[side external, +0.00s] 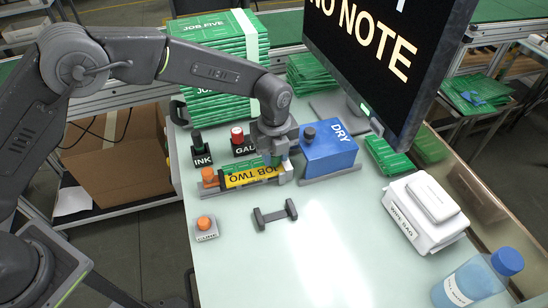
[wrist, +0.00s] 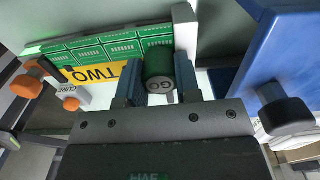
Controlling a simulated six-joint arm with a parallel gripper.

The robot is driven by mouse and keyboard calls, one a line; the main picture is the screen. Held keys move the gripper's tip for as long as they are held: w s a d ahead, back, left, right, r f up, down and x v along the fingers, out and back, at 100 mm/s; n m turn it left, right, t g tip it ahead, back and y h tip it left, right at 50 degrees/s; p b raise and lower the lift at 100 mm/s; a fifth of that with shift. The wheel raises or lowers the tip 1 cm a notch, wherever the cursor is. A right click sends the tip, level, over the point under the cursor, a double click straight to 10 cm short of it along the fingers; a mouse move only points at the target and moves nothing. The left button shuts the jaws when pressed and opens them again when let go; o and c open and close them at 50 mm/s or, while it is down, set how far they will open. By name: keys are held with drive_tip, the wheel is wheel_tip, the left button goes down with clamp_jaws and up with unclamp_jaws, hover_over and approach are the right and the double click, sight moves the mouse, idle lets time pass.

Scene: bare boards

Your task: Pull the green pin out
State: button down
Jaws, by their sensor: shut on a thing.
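A green pin (wrist: 158,62) with a round dark end face and small light lettering sits between the fingers of my gripper (wrist: 160,85). My gripper (side external: 273,158) is shut on it at the right end of the board marked JOB TWO (side external: 240,178). The board is green with a yellow strip and stands in a grey holder; it also shows in the wrist view (wrist: 100,62). The pin's shaft is hidden, so I cannot tell how deep it sits in the board.
A blue box marked DRY (side external: 330,155) stands close at the right of my gripper. Behind are a red-topped gauge stand (side external: 238,137) and the INK stand (side external: 199,145). A grey dumbbell-shaped rest (side external: 275,213) and an orange-topped CURE block (side external: 205,228) lie in front. The front table is mostly clear.

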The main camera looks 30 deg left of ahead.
drive_tip(key=shift+r, duration=0.65)
drive_tip(key=shift+r, duration=3.1)
